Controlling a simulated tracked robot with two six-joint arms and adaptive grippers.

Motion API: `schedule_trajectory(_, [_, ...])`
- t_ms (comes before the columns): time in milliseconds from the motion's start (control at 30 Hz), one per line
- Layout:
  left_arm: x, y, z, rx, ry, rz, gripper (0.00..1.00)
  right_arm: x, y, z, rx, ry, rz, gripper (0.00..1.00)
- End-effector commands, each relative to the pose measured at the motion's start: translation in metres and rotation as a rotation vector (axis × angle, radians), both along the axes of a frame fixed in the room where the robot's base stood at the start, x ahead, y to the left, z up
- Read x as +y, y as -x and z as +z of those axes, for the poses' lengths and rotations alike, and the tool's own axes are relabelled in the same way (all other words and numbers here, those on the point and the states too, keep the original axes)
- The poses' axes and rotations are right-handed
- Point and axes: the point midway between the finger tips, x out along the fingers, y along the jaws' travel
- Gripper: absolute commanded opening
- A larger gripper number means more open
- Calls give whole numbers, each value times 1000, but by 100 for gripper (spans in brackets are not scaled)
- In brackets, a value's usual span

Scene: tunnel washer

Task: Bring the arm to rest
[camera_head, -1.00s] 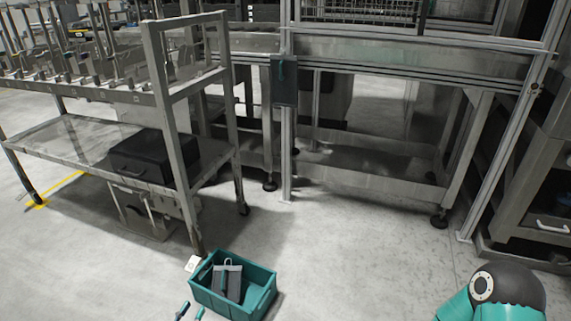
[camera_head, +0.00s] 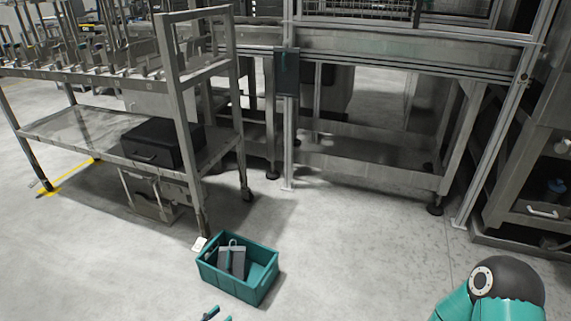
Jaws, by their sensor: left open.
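My left gripper (camera_head: 217,314) shows only by its two fingertips at the bottom edge of the head view. The tips are apart, with nothing seen between them. They are just in front of a teal crate (camera_head: 236,287) on the floor, and a strip of floor shows between them. The rest of the left arm is below the picture. Part of my right arm (camera_head: 492,300), teal with a dark grey joint cap, shows at the bottom right. My right gripper is out of view.
The teal crate holds grey items (camera_head: 232,262). A metal rack (camera_head: 75,135) with a black case (camera_head: 160,143) stands at the left. The washer's frame (camera_head: 375,165) spans the back, and a grey cabinet (camera_head: 530,195) stands at the right. The floor (camera_head: 350,260) between is clear.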

Motion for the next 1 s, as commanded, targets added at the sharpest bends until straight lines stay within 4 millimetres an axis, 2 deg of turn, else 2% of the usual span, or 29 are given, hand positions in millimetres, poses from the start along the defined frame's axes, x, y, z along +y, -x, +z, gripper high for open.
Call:
schedule_trajectory(33, [-15,8,-1,23,-16,-61,43,0,0,0,0,0,0,39])
schedule_trajectory(167, [-51,38,-5,82,-76,-239,43,0,0,0,0,0,0,39])
schedule_trajectory(267, [-81,74,-9,132,-151,-417,43,0,0,0,0,0,0,39])
schedule_trajectory(367, [-108,129,-14,177,-281,-664,43,0,0,0,0,0,0,39])
schedule_trajectory(400, [-115,156,-17,189,-356,-781,43,0,0,0,0,0,0,39])
schedule_trajectory(500, [-115,218,-22,173,-572,-1060,43,0,0,0,0,0,0,39])
schedule_trajectory(600, [-97,260,-25,92,-811,-1291,43,0,0,0,0,0,0,39])
schedule_trajectory(700, [-78,278,-24,-43,-1037,-1451,43,0,0,0,0,0,0,39])
schedule_trajectory(767, [-70,280,-21,-134,-1150,-1511,43,0,0,0,0,0,0,39])
schedule_trajectory(867, [-64,276,-14,-293,-1307,-1569,43,0,0,0,0,0,0,39])
schedule_trajectory(1000, [-66,266,0,-505,-1465,-1593,43,0,0,0,0,0,0,39])
